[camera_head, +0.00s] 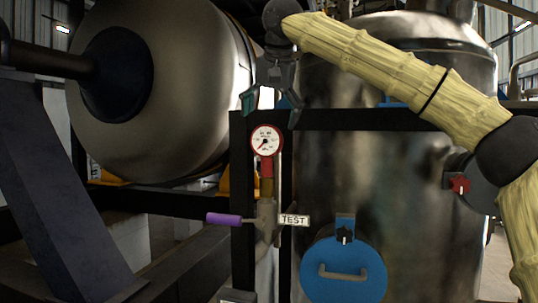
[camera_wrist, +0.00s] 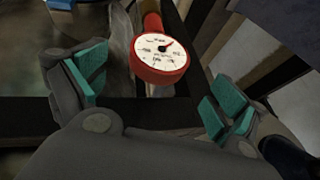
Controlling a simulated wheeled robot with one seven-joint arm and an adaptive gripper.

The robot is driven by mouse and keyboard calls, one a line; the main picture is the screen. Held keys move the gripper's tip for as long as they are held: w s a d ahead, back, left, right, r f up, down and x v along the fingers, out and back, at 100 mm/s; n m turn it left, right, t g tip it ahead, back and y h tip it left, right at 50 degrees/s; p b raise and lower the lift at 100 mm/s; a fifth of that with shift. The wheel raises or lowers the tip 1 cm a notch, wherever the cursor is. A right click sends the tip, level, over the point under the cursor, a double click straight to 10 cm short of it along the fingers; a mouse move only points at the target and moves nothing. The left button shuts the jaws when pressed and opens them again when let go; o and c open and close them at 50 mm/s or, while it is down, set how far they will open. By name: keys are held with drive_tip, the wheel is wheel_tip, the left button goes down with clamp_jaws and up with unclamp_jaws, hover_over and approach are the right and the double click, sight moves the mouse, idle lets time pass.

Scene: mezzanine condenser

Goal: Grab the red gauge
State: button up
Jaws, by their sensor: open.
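The red gauge (camera_head: 266,141) has a round white dial with a red rim. It sits upright on top of a brass and red fitting (camera_head: 266,182) in front of a dark frame post. My gripper (camera_head: 270,106) is just above the gauge in the head view, pointing down, with its fingers apart. In the wrist view the gauge (camera_wrist: 160,60) lies between and beyond the two teal-padded fingertips of my gripper (camera_wrist: 158,92). Neither finger visibly touches it, and nothing is held.
A purple-handled valve (camera_head: 224,219) and a TEST tag (camera_head: 294,220) are below the gauge. A dark crossbar (camera_head: 350,119) runs behind my gripper. A large metal tank (camera_head: 160,90) stands left, a shiny vessel (camera_head: 400,190) right, and a blue round cover (camera_head: 343,272) lower right.

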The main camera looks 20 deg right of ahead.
sight(270, 134)
drive_tip(key=shift+w+d+f, duration=0.1)
drive_tip(key=shift+f, duration=0.3)
drive_tip(key=shift+w+f+p, duration=0.2)
drive_tip(key=shift+f+p, duration=0.1)
drive_tip(key=shift+p, duration=0.25)
drive_tip(key=p+x, duration=0.1)
drive_tip(key=x, duration=0.1)
drive_tip(key=p+x, duration=0.1)
drive_tip(key=shift+w+d+f, duration=0.2)
drive_tip(key=shift+w+f, duration=0.05)
drive_tip(key=shift+w, duration=0.05)
drive_tip(key=shift+w+a+f, duration=0.1)
drive_tip(key=shift+f, duration=0.3)
drive_tip(key=c, duration=1.3)
drive_tip(key=shift+c, duration=0.3)
drive_tip(key=shift+r, duration=0.15)
